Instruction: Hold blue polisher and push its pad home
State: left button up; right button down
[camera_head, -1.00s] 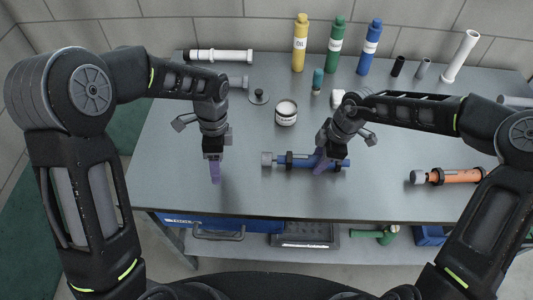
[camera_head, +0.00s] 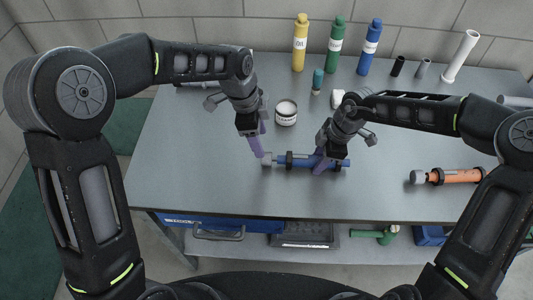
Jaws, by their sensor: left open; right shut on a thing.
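The blue polisher (camera_head: 298,161) lies on the table, pointing left and right, with black bands around it. Its grey pad (camera_head: 267,158) is at its left end. My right gripper (camera_head: 322,166) is shut on the blue polisher's body, right of its middle. My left gripper (camera_head: 259,152) is open, with its purple fingers tilted down beside the grey pad. I cannot tell whether the fingers touch the pad.
An orange tool (camera_head: 455,176) with a grey end lies at the right. A white tub (camera_head: 286,113) stands behind the polisher. Yellow (camera_head: 300,45), green (camera_head: 335,48) and blue (camera_head: 370,48) bottles stand at the back. The table's front left is clear.

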aim_at(270, 155)
pick_arm(q)
jog(key=shift+x, duration=4.75)
jog(key=shift+c, duration=0.2)
jog(key=c, duration=1.2)
jog(key=shift+o, duration=0.2)
jog(key=shift+d, duration=0.75)
jog(key=o, duration=1.2)
jog(key=shift+a, duration=0.1)
